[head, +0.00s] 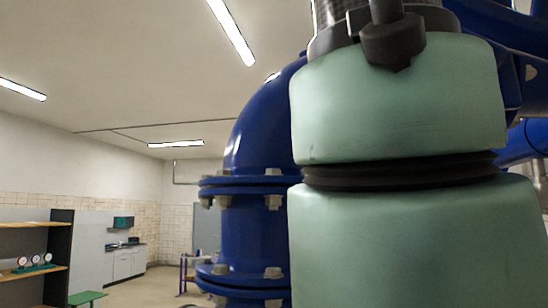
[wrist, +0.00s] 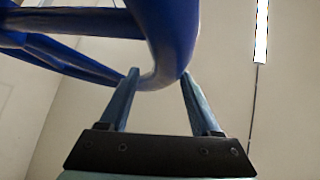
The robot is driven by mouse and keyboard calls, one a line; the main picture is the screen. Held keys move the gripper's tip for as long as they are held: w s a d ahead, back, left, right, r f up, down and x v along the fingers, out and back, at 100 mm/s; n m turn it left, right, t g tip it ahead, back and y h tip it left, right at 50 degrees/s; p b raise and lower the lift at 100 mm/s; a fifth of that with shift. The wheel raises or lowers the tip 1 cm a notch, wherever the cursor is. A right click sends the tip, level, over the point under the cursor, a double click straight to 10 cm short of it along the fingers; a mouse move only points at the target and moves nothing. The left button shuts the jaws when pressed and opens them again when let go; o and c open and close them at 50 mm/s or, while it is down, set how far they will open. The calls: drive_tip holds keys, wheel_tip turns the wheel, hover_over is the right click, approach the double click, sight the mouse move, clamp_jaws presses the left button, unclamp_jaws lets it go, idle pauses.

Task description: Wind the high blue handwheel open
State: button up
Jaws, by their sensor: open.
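The blue handwheel (wrist: 168,30) fills the upper part of the wrist view. Its thick rim curves down from the top, and blue spokes or bars (wrist: 70,22) run off to the left. My gripper (wrist: 159,76) is open, its two fingers pointing up at the rim. The lower curve of the rim passes between the fingertips, one on each side. I cannot tell whether either finger touches it. In the head view my pale green arm covers the right half, and my gripper is not visible there. The handwheel cannot be made out for certain in that view.
A large blue flanged pipe elbow (head: 255,150) stands just left of my arm. More blue pipework (head: 525,145) shows behind it at right. Shelves with gauges (head: 35,262), a green bench (head: 87,298) and a grey counter (head: 125,262) stand farther off at left.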

drive_tip(key=shift+s+a, duration=0.1)
drive_tip(key=c, duration=0.4)
clamp_jaws()
idle(0.8)
